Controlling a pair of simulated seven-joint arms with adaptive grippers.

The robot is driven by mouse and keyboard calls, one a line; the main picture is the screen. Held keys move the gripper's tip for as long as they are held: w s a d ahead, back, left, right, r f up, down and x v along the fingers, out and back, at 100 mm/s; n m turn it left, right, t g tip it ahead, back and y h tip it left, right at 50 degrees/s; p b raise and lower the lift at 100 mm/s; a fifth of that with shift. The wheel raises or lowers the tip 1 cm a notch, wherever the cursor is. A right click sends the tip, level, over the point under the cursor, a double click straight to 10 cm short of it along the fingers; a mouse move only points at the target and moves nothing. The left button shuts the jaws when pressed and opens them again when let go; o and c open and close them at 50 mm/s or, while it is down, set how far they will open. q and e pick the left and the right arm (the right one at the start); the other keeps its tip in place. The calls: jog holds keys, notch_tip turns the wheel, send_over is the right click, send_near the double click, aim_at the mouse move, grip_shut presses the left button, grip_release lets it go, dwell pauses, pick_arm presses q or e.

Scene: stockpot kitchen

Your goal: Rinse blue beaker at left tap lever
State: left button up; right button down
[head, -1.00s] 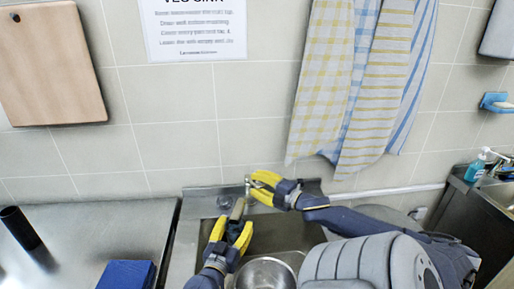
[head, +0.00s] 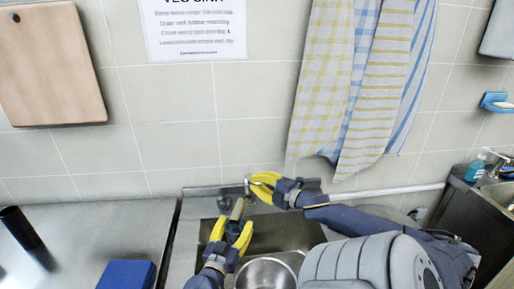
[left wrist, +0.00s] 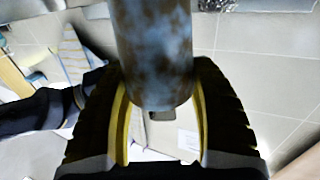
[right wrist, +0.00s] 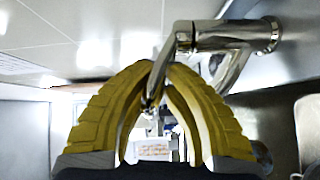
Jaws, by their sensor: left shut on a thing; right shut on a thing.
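The beaker (left wrist: 153,50) is a blue cylinder with brown stains in the left wrist view. My left gripper (head: 232,231) is shut on it over the sink (head: 290,232). In the head view the beaker (head: 237,209) is a small brownish shape between the fingers, just below the tap. My right gripper (head: 256,184) is at the tap by the wall. In the right wrist view its yellow fingers are shut on the chrome tap lever (right wrist: 183,42). The fingers partly hide the lever's end. I cannot make out any water stream.
A metal pot (head: 266,274) stands in the sink, right of my left gripper. The steel counter (head: 110,225) to the left carries a black cylinder (head: 20,228) and a blue block (head: 126,274). Towels (head: 360,90) hang on the wall above. My right arm covers the sink's right side.

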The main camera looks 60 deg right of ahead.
jog(key=c, duration=1.5)
grip_release()
jog(key=shift+s+a+r, duration=0.1)
jog(key=shift+s+a, duration=0.05)
jog(key=shift+s, duration=1.85)
jog(key=shift+s+a+r, duration=0.15)
jog(key=shift+s+a, duration=0.05)
jog(key=shift+s, duration=1.75)
jog(key=shift+s+a+r, duration=0.1)
jog(key=shift+s+a, duration=0.05)
jog(key=shift+s, duration=1.85)
